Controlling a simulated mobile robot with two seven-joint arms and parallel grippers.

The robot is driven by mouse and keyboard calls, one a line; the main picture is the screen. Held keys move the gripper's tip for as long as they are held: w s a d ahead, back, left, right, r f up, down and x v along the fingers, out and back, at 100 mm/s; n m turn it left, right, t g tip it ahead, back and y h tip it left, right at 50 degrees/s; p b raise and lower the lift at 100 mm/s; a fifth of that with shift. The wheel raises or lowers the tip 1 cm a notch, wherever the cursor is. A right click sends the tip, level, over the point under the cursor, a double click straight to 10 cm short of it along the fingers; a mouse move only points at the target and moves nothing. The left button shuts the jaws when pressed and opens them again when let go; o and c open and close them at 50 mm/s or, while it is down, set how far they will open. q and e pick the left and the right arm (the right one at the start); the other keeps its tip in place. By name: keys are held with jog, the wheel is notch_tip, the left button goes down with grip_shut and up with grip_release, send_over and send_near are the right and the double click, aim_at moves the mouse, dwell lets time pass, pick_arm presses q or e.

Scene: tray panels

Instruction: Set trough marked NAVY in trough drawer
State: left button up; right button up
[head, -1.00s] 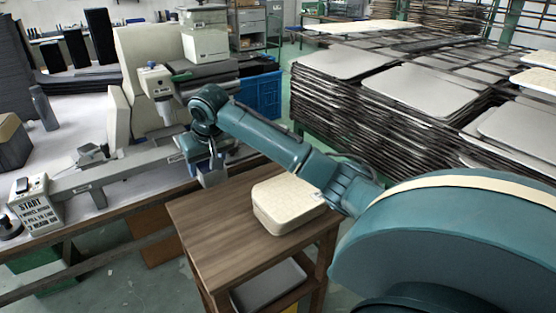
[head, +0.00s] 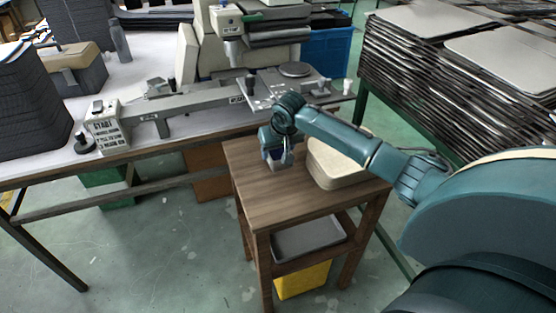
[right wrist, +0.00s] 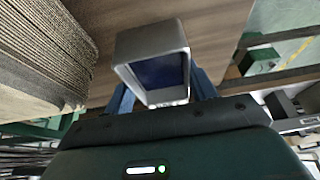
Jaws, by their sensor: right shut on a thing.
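A small grey trough (right wrist: 150,48) with a dark blue inside shows in the right wrist view, between the blue fingers of my right gripper (right wrist: 163,88). I cannot read any marking on it. In the head view my right gripper (head: 277,157) points down over the left part of a small wooden table (head: 290,205), and the arm mostly hides the trough. It is shut on the trough; whether the trough touches the tabletop I cannot tell. I cannot make out a trough drawer. My left gripper is out of view.
Below are a grey tray (head: 308,238) and a yellow bin (head: 302,281). A long workbench (head: 190,132) with a grey machine stands behind. Stacked panels (head: 445,85) fill the back right.

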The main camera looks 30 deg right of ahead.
aim_at(278, 158)
jog(key=shift+f, duration=1.8)
jog(key=shift+f, duration=0.1)
jog(key=o, duration=1.2)
jog(key=shift+c, duration=0.2)
